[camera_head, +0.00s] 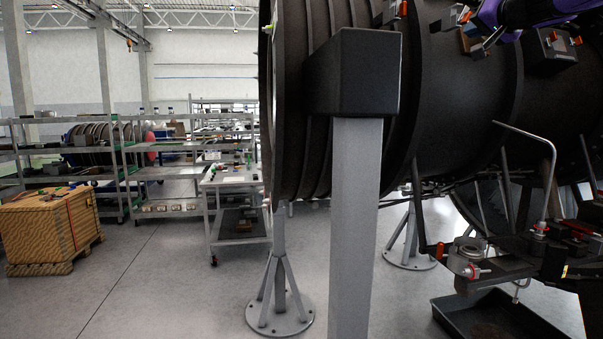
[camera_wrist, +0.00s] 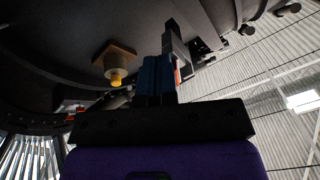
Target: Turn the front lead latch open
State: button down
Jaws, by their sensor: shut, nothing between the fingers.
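My gripper (camera_wrist: 160,75) shows in the wrist view with its blue-sided fingers together and nothing seen between them. It points up toward the dark engine casing. A dark upright part with an orange strip (camera_wrist: 177,76) stands right beside the fingertips; I cannot tell if they touch. A tan plate with a yellow-tipped knob (camera_wrist: 116,78) is on the casing to their left. In the head view, my purple arm reaches in at the top right, near small orange-marked fittings on the casing (camera_head: 440,95). I cannot tell which fitting is the front lead latch.
A thick grey post with a black block (camera_head: 352,75) stands in front of the engine. A bent metal rod (camera_head: 552,185) and a bench with a clamp (camera_head: 466,262) are at the right, above a black tray (camera_head: 495,318).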

jog(key=shift+w+r, duration=0.15)
jog(key=shift+r, duration=0.2)
dwell(0.4)
